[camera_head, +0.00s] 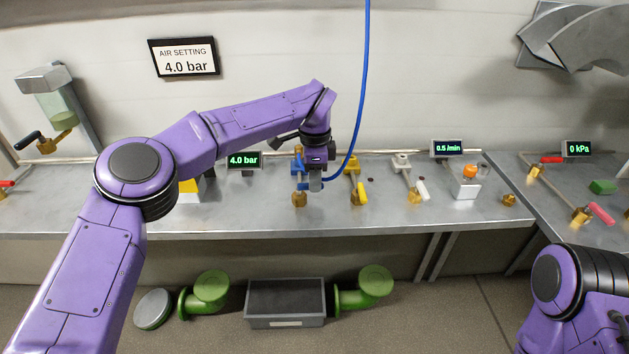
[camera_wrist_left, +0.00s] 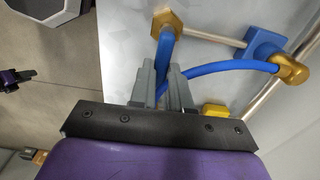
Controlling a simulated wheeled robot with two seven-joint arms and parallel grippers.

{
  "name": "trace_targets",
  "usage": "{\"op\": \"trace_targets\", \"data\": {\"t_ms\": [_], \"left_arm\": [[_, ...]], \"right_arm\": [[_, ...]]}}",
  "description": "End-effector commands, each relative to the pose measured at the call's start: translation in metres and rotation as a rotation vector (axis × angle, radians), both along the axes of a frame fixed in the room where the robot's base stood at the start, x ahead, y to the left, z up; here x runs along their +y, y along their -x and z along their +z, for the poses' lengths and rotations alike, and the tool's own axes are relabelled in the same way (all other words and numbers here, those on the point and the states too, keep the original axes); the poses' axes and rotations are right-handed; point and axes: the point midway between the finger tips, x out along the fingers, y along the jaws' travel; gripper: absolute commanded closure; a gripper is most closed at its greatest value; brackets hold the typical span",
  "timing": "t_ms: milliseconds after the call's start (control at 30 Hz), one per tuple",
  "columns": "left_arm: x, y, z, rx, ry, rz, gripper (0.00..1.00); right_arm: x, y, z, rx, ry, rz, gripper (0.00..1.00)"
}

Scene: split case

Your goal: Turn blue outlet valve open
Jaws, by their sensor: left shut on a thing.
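The blue outlet valve has a brass body (camera_head: 299,200) at the bench's front edge, under my left gripper in the head view. In the left wrist view its brass nut (camera_wrist_left: 168,25) is at the top, and its blue lever (camera_wrist_left: 165,50) runs down from the nut. My left gripper (camera_head: 315,186) is shut on this lever, whose lower part is between the grey fingers (camera_wrist_left: 164,85) in the wrist view. The fingers hide the lever's end. My right gripper is not in the head view; only part of that arm shows at the lower right.
A blue hose (camera_head: 362,80) hangs down and curves in beside my left gripper. A yellow-handled valve (camera_head: 361,193) stands just to the right. A display (camera_head: 244,160) behind reads 4.0 bar, matching the wall sign (camera_head: 185,58). The bench front (camera_head: 240,218) is bare.

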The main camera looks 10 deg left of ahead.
Motion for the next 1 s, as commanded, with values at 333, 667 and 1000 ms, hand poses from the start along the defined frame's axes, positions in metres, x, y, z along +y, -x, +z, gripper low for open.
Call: {"op": "trace_targets", "data": {"t_ms": [333, 667, 1000], "left_arm": [[0.0, -0.001, 0.003, -0.006, 0.001, 0.004, 0.7], [0.0, -0.001, 0.002, -0.002, 0.001, 0.002, 0.57], [-0.001, -0.001, 0.069, -0.007, 0.0, 0.004, 0.57]], "right_arm": [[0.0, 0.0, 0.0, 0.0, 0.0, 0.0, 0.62], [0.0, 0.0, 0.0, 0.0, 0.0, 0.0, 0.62], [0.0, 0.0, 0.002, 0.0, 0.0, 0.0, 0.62]]}}
